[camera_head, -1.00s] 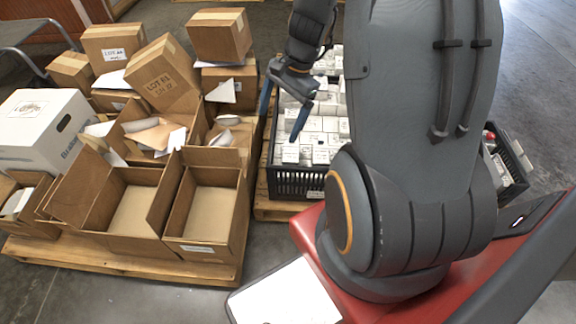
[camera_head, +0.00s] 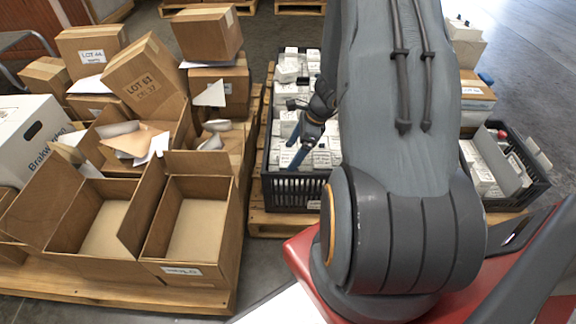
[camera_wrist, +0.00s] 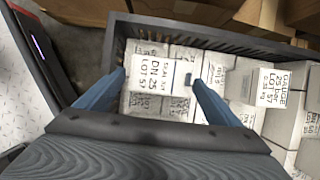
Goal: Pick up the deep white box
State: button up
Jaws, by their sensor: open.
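Many white boxes fill a black crate (camera_head: 292,190); its rim also shows in the wrist view (camera_wrist: 215,34). My gripper (camera_head: 291,157) points down over the boxes near the crate's front. In the wrist view my open gripper (camera_wrist: 157,76) has a blue finger on each side of a white box (camera_wrist: 153,68) marked "DN 25 LOT 57". I cannot tell whether the fingers touch it. A larger white box (camera_wrist: 280,84) marked "GAUGE 25 bar LOT 57" is to its right. Which one is the deep box is unclear. My arm hides part of the crate.
A wooden pallet (camera_head: 110,284) at left carries open and closed cardboard boxes, including an open one (camera_head: 190,225), and a white printed box (camera_head: 28,135). Another black crate (camera_head: 507,192) with white boxes stands right of my arm. Grey floor shows between the pallets.

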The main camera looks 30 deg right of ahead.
aim_at(290, 156)
jog(key=b+x, duration=0.1)
jog(key=x, duration=0.3)
jog(key=c, duration=0.8)
jog(key=shift+w, duration=0.1)
jog(key=shift+r, duration=0.2)
